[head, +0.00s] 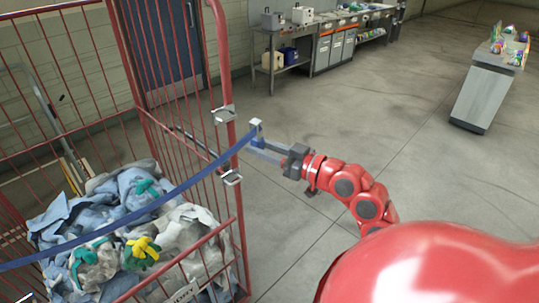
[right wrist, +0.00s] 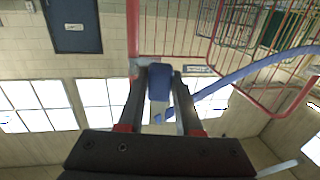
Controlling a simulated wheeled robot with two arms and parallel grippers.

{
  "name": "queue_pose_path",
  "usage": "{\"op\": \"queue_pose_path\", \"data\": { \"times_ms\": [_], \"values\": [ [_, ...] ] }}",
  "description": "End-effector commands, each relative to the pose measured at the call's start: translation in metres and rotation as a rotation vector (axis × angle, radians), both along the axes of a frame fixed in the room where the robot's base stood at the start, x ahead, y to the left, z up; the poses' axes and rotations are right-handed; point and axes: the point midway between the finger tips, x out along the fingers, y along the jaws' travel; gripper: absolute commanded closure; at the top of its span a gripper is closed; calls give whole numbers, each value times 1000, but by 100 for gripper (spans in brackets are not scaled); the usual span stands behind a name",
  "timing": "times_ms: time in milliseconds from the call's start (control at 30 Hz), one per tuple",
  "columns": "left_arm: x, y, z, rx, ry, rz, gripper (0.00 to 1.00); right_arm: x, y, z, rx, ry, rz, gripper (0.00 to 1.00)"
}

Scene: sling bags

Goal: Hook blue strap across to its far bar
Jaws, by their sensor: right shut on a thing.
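A blue strap (head: 150,207) runs from the lower left edge of the head view up across the open front of a red wire cage (head: 243,235). Its end is in my right gripper (head: 262,143), just right of the cage's right corner post (head: 230,135). In the right wrist view the gripper (right wrist: 165,78) is shut on the blue strap end (right wrist: 159,85), and the strap (right wrist: 255,70) curves off to the right. Two metal brackets, an upper one (head: 223,114) and a lower one (head: 231,178), sit on the post; the strap end is apart from both. My left gripper is out of view.
The cage holds a heap of grey-blue cloths (head: 110,205) with green and yellow gloves (head: 141,250). A workbench (head: 315,45) stands along the back wall, and a grey stand (head: 482,90) at the far right. The floor right of the cage is clear.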

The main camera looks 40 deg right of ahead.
Motion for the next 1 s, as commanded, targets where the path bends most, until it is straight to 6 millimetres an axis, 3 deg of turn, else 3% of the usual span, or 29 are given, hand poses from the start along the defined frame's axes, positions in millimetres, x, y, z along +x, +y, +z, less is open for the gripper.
{"op": "queue_pose_path", "data": {
  "times_ms": [500,1000],
  "values": [
    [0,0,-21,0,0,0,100,51,5,0,-3,-2,2,100],
    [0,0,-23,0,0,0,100,59,5,0,-1,0,1,100]
  ]
}}
